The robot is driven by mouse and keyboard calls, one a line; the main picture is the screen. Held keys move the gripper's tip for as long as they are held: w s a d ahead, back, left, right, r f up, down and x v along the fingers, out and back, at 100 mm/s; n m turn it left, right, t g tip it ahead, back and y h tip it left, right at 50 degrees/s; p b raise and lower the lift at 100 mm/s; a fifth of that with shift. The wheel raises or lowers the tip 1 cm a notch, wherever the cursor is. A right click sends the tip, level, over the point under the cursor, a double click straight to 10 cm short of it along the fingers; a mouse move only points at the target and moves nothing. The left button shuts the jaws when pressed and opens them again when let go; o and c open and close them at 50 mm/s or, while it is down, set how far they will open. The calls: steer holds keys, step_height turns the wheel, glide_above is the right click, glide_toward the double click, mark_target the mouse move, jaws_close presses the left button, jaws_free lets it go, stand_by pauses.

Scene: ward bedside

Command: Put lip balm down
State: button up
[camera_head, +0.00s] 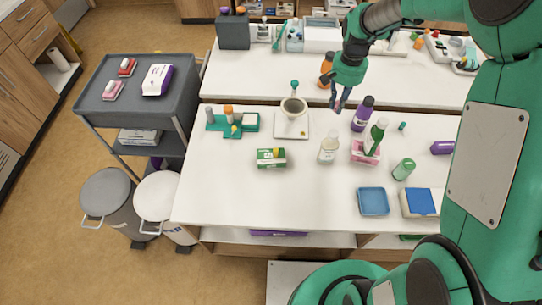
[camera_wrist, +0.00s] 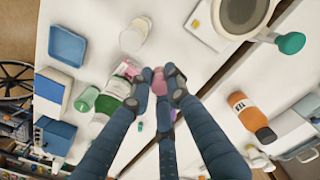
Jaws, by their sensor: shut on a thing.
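My gripper (camera_head: 338,103) is above the white table (camera_head: 235,190), near the gap between its two sections. In the wrist view, the dark blue fingers of my gripper (camera_wrist: 160,88) are closed around a small pink item, which looks like the lip balm (camera_wrist: 158,77). The fingers hide part of it, and it is hard to make out in the head view. It appears held above the table surface.
A purple bottle (camera_head: 362,117), a clear bottle (camera_head: 328,150) and a green bottle (camera_head: 376,137) stand close by. A mortar (camera_head: 293,107) is left of my gripper, and an orange bottle (camera_head: 326,70) behind it. The table's front left is clear.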

steer(key=s+a+f+b, duration=0.1)
steer(key=s+a, duration=0.8)
steer(key=s, duration=0.2)
steer(key=s+a+f, duration=0.1)
steer(key=s+a, duration=0.8)
steer(key=s, duration=0.3)
step_height(320, 180, down, 11)
steer(key=shift+w+d, duration=0.2)
steer(key=shift+d, duration=0.05)
steer(key=shift+w, duration=0.1)
steer(key=b, duration=0.2)
glide_above(266, 155)
steer(key=shift+s+d+f, duration=0.25)
steer(key=shift+s+f, duration=0.15)
steer(key=shift+f, duration=0.2)
steer(key=shift+w, duration=0.1)
steer(key=shift+w+a+f, duration=0.1)
steer(key=shift+w, duration=0.1)
steer(key=shift+w+f+b, duration=0.1)
steer(key=shift+f+b, duration=0.5)
steer(key=shift+f, duration=1.15)
